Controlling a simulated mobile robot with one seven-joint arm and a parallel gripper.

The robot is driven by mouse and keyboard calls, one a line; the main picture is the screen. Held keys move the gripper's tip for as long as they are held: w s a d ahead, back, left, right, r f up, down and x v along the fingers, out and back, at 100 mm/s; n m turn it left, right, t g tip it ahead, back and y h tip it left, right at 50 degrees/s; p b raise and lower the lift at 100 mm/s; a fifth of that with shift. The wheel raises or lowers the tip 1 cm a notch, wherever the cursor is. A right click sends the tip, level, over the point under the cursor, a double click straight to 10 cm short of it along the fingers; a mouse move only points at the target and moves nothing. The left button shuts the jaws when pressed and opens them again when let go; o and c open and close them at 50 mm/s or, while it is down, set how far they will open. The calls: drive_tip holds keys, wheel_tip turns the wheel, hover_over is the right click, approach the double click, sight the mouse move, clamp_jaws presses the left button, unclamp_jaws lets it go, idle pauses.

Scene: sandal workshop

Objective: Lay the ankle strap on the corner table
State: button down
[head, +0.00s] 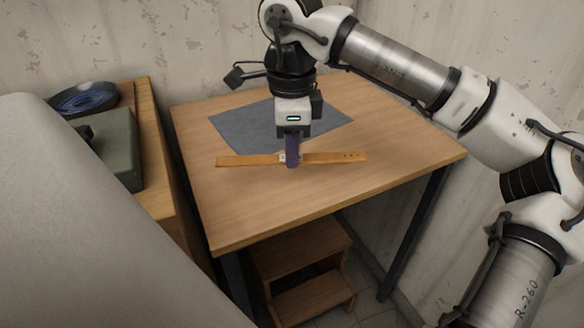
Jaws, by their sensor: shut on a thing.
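The ankle strap (335,157) is a long tan band with a small metal buckle near its middle and holes toward its right end. My gripper (291,160) points down over the middle of the strap and is shut on it near the buckle. The strap lies level, left to right, at or just above the surface of the corner table (235,220). I cannot tell whether it touches the wood. The corner table has a light wooden top and dark legs. My fingers hide part of the strap's middle.
A grey mat (240,125) lies on the table behind the strap. A wooden cabinet (160,180) at the left holds a green box (115,140) and a dark coil (82,98). A wooden step stool (300,255) stands under the table. Walls close the back and right. The table's front is clear.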

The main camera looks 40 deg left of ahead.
sight(292, 186)
drive_tip(key=shift+f, duration=2.95)
drive_tip(key=shift+f+b, duration=0.1)
drive_tip(key=shift+b, duration=0.25)
drive_tip(key=c, duration=1.2)
unclamp_jaws()
drive_tip(key=shift+c, duration=0.2)
wheel_tip(292, 186, up, 12)
drive_tip(key=shift+r+p, duration=0.15)
drive_tip(key=shift+p, duration=0.65)
